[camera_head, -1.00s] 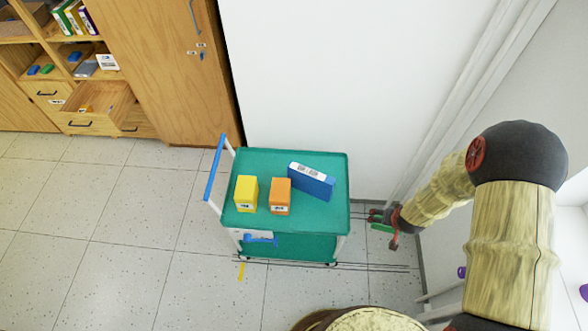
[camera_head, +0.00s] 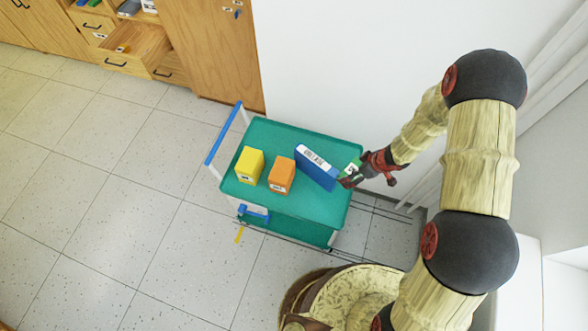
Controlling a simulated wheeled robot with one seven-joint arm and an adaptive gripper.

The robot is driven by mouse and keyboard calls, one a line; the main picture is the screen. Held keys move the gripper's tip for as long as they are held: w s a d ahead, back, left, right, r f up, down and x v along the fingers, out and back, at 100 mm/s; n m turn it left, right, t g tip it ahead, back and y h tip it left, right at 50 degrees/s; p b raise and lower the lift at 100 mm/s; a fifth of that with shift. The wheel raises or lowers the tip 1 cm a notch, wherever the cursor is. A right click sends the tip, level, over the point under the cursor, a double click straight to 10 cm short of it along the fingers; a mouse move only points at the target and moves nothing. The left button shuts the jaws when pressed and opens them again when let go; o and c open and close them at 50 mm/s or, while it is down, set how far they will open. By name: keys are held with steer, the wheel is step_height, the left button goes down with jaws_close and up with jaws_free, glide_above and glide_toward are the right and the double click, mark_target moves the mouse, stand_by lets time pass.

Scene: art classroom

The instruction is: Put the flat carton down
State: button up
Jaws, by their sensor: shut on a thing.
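My gripper (camera_head: 358,176) is shut on a small green carton (camera_head: 353,166) with a white label, the flat carton. The gripper is at the right edge of the teal cart top (camera_head: 312,214), with the carton over that edge, just right of the blue carton (camera_head: 317,168). The fingers hide part of the green carton. I cannot tell whether it touches the cart top or the blue carton.
An orange carton (camera_head: 281,176) and a yellow carton (camera_head: 250,164) stand on the cart's left half. The front right of the top is bare. A wooden cabinet (camera_head: 215,50) has an open drawer (camera_head: 135,50). The white wall is behind the cart.

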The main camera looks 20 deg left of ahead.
steer(key=n, duration=0.1)
steer(key=s+a+n, duration=0.1)
steer(key=shift+s+a+f+n+g, duration=0.2)
steer(key=shift+s+f+n+g, duration=0.1)
steer(key=shift+f+g, duration=0.1)
steer(key=shift+s+a+f+n+g, duration=0.15)
steer(key=shift+s+f+n+g, duration=0.05)
steer(key=shift+s+n, duration=0.25)
steer(key=shift+s+a+f+n+g, duration=0.1)
steer(key=shift+s+f+n+g, duration=0.15)
steer(key=shift+n, duration=0.3)
steer(key=shift+y, duration=0.3)
step_height(320, 180, down, 10)
steer(key=b, duration=0.3)
steer(key=shift+r+b, duration=0.15)
steer(key=shift+b, duration=0.25)
steer(key=o, duration=1.3)
steer(key=shift+o, duration=0.2)
